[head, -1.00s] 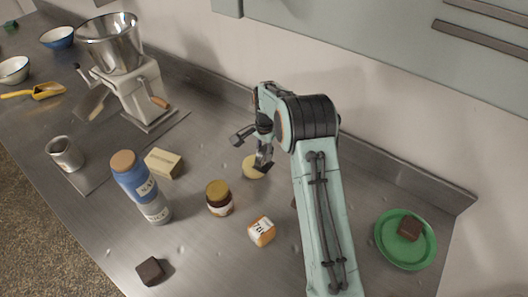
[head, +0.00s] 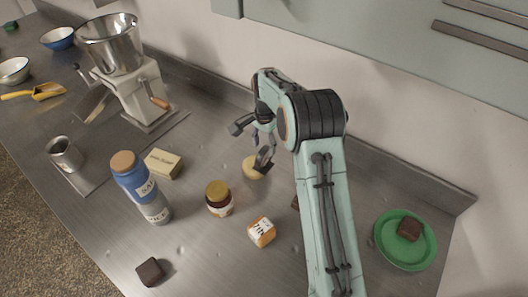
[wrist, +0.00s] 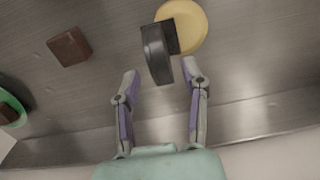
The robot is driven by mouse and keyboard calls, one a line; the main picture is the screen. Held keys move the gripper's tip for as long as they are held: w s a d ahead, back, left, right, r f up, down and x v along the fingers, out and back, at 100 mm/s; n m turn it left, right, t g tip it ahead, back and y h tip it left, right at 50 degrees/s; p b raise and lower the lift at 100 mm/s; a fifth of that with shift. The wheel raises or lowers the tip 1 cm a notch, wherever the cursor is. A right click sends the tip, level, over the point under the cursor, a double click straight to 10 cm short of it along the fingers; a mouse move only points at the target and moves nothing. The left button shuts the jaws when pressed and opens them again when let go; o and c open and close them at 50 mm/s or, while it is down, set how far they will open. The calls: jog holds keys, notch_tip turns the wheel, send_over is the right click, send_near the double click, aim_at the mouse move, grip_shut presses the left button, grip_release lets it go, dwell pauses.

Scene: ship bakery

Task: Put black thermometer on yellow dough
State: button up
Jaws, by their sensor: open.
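The yellow dough (head: 252,168) is a flat round disc on the steel counter; it also shows in the wrist view (wrist: 192,22). The black thermometer (wrist: 155,54) overlaps one side of the dough in the wrist view, with a dark part across the disc. In the head view the thermometer (head: 264,159) is at the dough's right side. I cannot tell whether it rests fully on the dough or leans at its edge. My gripper (wrist: 163,73) is open, its fingers apart on either side of the thermometer's near end.
A brown block (wrist: 69,47) lies near the dough. A jar (head: 219,199), an orange-and-white box (head: 261,231), a blue bottle (head: 140,187) and a butter-coloured block (head: 163,164) stand left and in front. A green plate (head: 404,256) with a brown block is at right.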

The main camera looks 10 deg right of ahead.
aim_at(263, 151)
notch_tip(263, 151, up, 8)
jog(key=shift+r, duration=0.15)
dwell(0.4)
jog(key=s+a+r+n+y, duration=0.1)
jog(key=s+a+r+n, duration=0.5)
jog(key=s+a+n, duration=0.55)
jog(key=s+d, duration=0.5)
jog(key=s, duration=0.7)
jog(key=s+d+f+m, duration=0.1)
jog(key=s+d, duration=0.5)
jog(key=s, duration=0.5)
jog(key=shift+s+f, duration=0.3)
jog(key=shift+s, duration=0.05)
